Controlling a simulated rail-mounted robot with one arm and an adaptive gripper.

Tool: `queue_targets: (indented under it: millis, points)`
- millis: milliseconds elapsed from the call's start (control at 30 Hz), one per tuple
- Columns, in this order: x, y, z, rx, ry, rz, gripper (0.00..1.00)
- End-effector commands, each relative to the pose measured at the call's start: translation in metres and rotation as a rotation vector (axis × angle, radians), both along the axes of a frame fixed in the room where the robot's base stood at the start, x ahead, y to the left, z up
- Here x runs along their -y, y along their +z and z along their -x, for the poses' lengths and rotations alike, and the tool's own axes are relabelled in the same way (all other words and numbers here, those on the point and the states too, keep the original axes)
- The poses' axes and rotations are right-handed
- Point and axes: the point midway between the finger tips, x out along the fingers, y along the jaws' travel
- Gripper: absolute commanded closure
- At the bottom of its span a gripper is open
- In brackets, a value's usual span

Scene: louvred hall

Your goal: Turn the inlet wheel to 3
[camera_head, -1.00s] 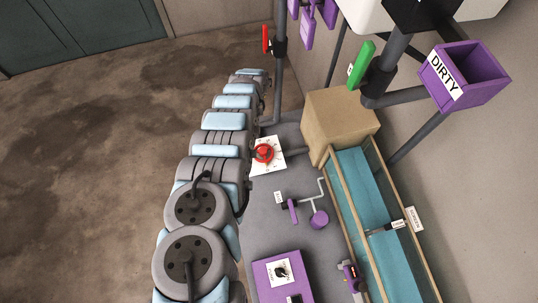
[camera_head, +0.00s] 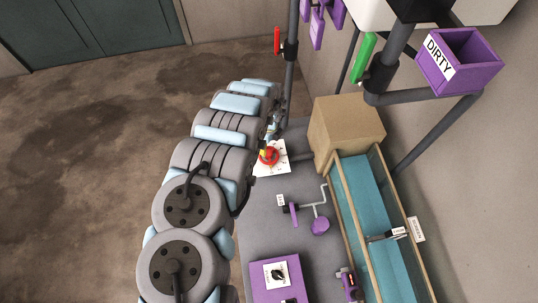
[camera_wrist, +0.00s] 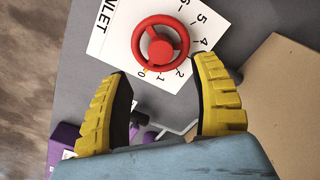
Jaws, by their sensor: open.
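The red inlet wheel (camera_head: 268,157) sits on a white number plate (camera_head: 280,168) on the grey bench. In the wrist view the wheel (camera_wrist: 160,43) is just beyond my fingertips, with the word INLET partly in view. Numbers 0, 1, 2, 4, 5 and 6 show around it; 3 is not visible, near my right finger. A small orange mark shows at the wheel's rim by 0. My gripper (camera_wrist: 165,73) is open, with yellow fingers apart and nothing between them.
A cardboard-coloured box (camera_head: 345,128) stands right of the wheel, with a teal-lined trough (camera_head: 372,210) nearer. A purple handle on a pipe (camera_head: 294,214) and a purple box with a dial (camera_head: 263,272) stand on the bench. A purple DIRTY bin (camera_head: 470,62) hangs upper right.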

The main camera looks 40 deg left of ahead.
Motion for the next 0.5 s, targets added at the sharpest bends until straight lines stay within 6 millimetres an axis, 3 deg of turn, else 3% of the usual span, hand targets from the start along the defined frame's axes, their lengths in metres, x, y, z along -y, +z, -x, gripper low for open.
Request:
queue_targets:
  millis: [33,500]
  points:
    - [0.000,-0.011,0.000,0.000,0.000,0.000,0.37]
    - [0.000,-0.059,-0.001,0.002,0.002,0.000,0.37]
